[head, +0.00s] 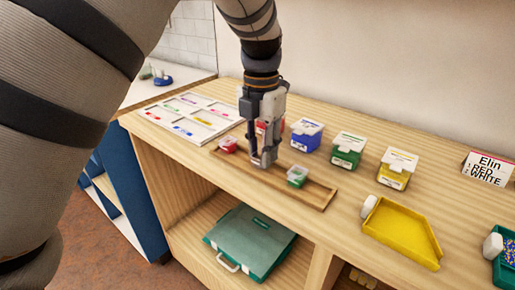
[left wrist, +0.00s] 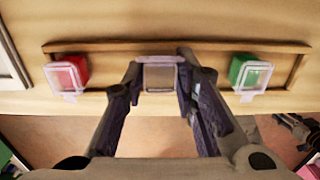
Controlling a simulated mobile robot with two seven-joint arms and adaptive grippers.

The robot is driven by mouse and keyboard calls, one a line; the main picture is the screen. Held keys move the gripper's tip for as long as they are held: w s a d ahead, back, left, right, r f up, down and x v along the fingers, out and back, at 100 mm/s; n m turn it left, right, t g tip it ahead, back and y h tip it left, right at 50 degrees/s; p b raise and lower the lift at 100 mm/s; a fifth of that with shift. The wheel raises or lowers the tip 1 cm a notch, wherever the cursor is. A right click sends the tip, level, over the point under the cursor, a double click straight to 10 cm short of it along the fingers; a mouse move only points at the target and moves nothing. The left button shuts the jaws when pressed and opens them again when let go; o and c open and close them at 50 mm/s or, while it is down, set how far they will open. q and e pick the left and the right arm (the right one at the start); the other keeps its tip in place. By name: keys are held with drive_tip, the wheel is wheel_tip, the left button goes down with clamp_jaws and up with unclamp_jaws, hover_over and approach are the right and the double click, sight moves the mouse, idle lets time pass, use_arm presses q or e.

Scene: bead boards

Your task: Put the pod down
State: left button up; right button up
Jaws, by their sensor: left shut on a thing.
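My left gripper (head: 262,160) reaches down over the middle of a shallow wooden tray (head: 318,198) on the bench. It is shut on a small clear pod (left wrist: 160,76), seen between the fingertips in the left wrist view. The pod's contents look pale or see-through. In the head view the fingers mostly hide it. A red pod (head: 228,145) sits in the tray's left end and a green pod (head: 297,177) in its right part. Both stand apart from the gripper. I cannot tell whether the held pod touches the tray floor.
A white sectioned board (head: 188,133) lies left of the tray. Blue (head: 306,136), green (head: 346,150) and yellow (head: 395,170) lidded tubs stand behind it. A yellow scoop tray (head: 402,235) lies to the right. A green case (head: 250,240) rests on the shelf below.

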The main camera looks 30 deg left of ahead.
use_arm(q)
drive_tip(key=o, duration=0.6)
drive_tip(key=shift+w, duration=0.15)
drive_tip(key=o, duration=0.4)
drive_tip(key=shift+c, duration=0.2)
drive_tip(key=shift+s, duration=0.2)
wheel_tip(320, 180, up, 12)
drive_tip(key=shift+a, duration=0.1)
